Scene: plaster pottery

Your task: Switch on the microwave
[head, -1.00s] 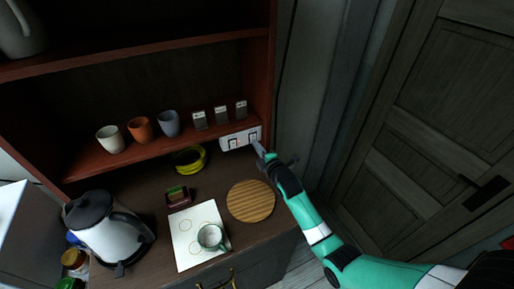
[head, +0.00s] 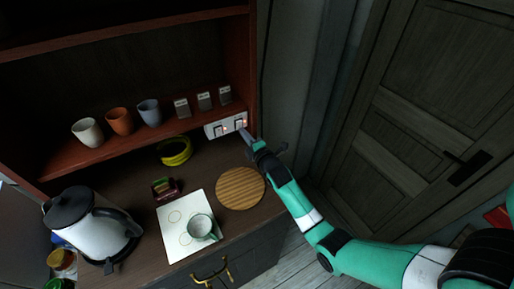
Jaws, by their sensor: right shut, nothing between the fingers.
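A white switch panel (head: 212,131) with dark switches is fixed at the back of the counter, under the right end of the shelf. Small reddish spots seem to show on it, but they are too small to read surely. My right gripper (head: 246,136) is shut and empty, with its tip at the right end of the panel. I cannot tell whether the tip touches a switch. My left gripper is not in view.
A round wooden board (head: 240,188) lies below my right gripper. Cups (head: 120,122) and small boxes (head: 204,101) line the shelf.

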